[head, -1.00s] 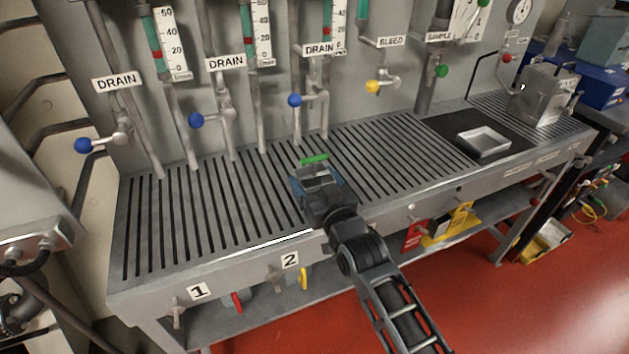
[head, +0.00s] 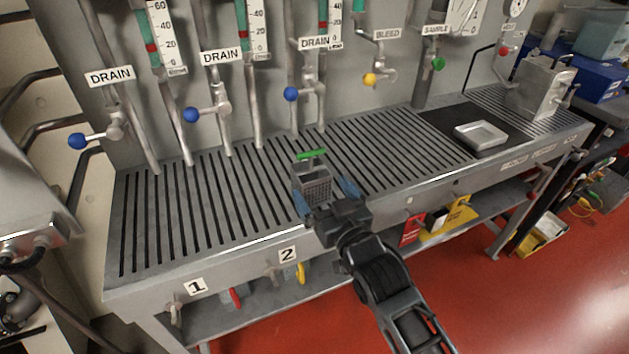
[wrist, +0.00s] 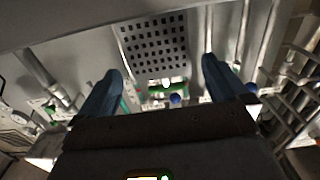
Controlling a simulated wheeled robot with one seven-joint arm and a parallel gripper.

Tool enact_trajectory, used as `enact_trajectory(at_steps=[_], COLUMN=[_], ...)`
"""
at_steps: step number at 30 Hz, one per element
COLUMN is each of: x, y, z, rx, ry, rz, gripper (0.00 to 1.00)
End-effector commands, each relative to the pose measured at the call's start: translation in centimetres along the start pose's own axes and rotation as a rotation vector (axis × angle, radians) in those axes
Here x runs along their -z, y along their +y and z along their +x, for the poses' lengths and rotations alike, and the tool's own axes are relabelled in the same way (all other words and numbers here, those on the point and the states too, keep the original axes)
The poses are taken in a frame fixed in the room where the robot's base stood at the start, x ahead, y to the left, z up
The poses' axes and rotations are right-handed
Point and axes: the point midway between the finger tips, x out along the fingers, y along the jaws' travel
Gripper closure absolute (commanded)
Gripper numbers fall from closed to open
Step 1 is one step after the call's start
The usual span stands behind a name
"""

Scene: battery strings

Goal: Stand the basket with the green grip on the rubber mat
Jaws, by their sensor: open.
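The basket (head: 314,187) is a small grey perforated box with a green grip (head: 311,154) above it. It appears upright on the slotted bench top, near the front edge. My gripper (head: 323,192) is open in front of it, with blue fingers apart and the basket slightly left of their middle. In the wrist view the basket's perforated wall (wrist: 155,45) shows beyond and between the open fingers (wrist: 162,82). I cannot tell whether either finger touches it. The black rubber mat (head: 440,122) lies flat on the bench to the right.
A shallow metal tray (head: 481,136) stands on the right part of the mat. A steel box (head: 540,88) stands further right. Pipes with blue-knobbed valves (head: 291,94) rise behind the bench. The slotted top (head: 385,145) between basket and mat is clear.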

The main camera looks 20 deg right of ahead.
Motion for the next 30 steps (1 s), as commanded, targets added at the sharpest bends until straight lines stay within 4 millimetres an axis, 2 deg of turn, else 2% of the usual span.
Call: enact_trajectory(at_steps=[3, 9, 23, 26, 29, 30], x=[-0.2, -0.1, -0.1, -0.9, -2.0, -2.5], y=[0.0, 0.0, 0.0, 0.0, 0.1, 0.1], z=[-2.4, -5.0, -6.2, -8.0, -11.5, -13.3], rx=[0.000, 0.000, 0.001, 0.002, 0.004, 0.006], ry=[-0.002, 0.000, -0.002, -0.016, -0.039, -0.051], rz=[0.000, 0.000, 0.000, -0.002, -0.005, -0.006], gripper=[0.00, 0.00, 0.00, 0.00, 0.00, 0.00])
